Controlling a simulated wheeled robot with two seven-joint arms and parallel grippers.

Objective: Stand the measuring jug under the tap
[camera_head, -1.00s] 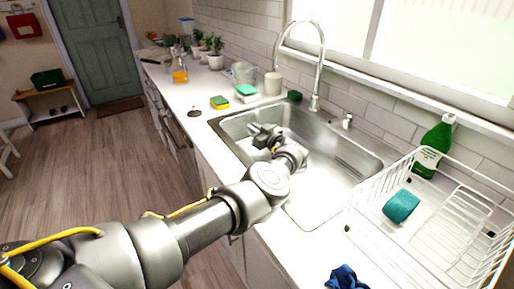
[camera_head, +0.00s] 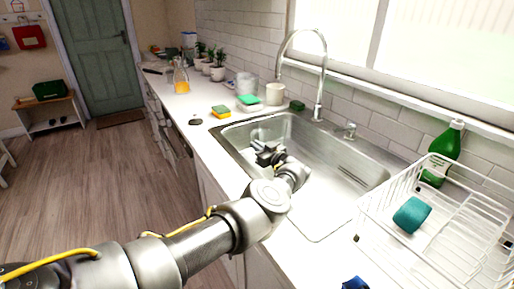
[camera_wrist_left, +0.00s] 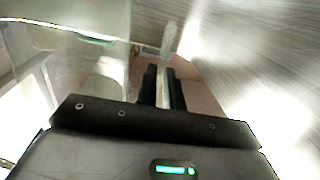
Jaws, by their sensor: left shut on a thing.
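The clear measuring jug (camera_wrist_left: 75,50) fills the upper left of the left wrist view, blurred and see-through. My left gripper (camera_wrist_left: 163,85) is shut on a pale upright strip at the jug, apparently its handle. In the head view my left gripper (camera_head: 265,150) is over the left part of the sink (camera_head: 330,150); the jug shows there only as a faint clear shape (camera_head: 262,133) beyond the fingers. The tap (camera_head: 321,85) is a tall chrome arch behind the sink, its spout end above the sink's back left. I cannot tell whether the jug touches the sink floor. My right gripper is out of view.
A yellow-green sponge (camera_head: 221,111), a clear container (camera_head: 245,85), a green-topped sponge (camera_head: 249,100) and a cream cup (camera_head: 275,94) stand left of the sink.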

